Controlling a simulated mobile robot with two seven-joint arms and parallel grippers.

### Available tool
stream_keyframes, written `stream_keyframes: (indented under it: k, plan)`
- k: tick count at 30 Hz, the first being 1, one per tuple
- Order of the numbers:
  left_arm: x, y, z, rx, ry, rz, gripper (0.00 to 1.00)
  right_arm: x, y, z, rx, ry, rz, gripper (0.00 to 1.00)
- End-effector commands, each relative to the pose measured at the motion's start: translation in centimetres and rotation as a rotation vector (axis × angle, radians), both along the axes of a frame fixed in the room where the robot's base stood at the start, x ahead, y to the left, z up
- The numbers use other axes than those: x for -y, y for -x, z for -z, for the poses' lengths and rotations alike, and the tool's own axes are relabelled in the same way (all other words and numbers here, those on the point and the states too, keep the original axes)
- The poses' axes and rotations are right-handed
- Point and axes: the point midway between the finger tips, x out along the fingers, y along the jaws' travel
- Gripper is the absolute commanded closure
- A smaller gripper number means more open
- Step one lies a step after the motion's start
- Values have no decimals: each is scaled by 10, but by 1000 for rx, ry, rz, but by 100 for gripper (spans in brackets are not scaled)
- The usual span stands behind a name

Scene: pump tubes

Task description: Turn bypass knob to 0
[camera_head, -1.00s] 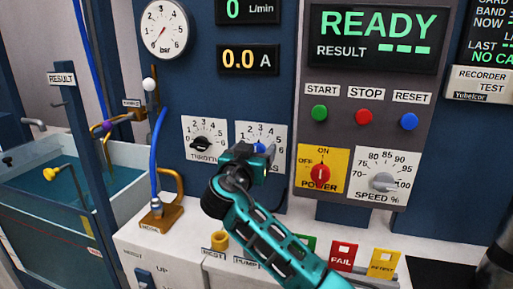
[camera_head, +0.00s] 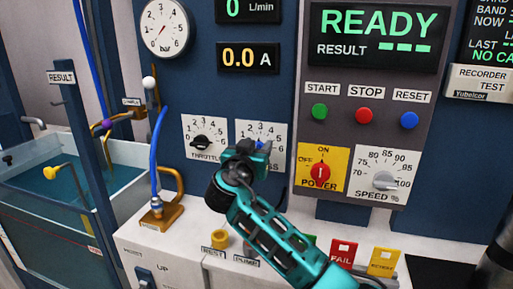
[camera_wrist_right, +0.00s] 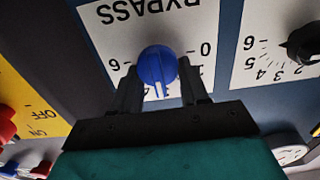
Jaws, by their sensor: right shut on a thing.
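The blue bypass knob (camera_wrist_right: 157,63) sits on a white dial plate (camera_wrist_right: 105,22) marked BYPASS, seen upside down in the right wrist view. Its white pointer mark faces down in that picture, toward the middle of the scale, with the 0 to the right and the 6 to the left. My right gripper (camera_wrist_right: 160,84) is shut on the knob, a finger at each side. In the head view my right gripper (camera_head: 257,151) covers most of the knob and the lower part of the bypass plate (camera_head: 262,131). My left gripper is not in view.
The throttle dial (camera_head: 203,137) is just left of the bypass plate. The red power knob (camera_head: 319,174) and the speed dial (camera_head: 384,181) are to its right. A blue tube (camera_head: 156,150) stands at the left, beside a water tank (camera_head: 60,200).

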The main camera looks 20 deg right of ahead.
Motion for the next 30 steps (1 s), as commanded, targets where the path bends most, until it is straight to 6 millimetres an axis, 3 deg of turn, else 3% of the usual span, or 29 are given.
stream_keyframes:
  k: [14, 30]
  plan:
    - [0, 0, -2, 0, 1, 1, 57, -1, 0, 0, -58, 82, 2, 86]
    - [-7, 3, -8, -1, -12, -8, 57, -6, -3, 1, -325, 476, 0, 86]
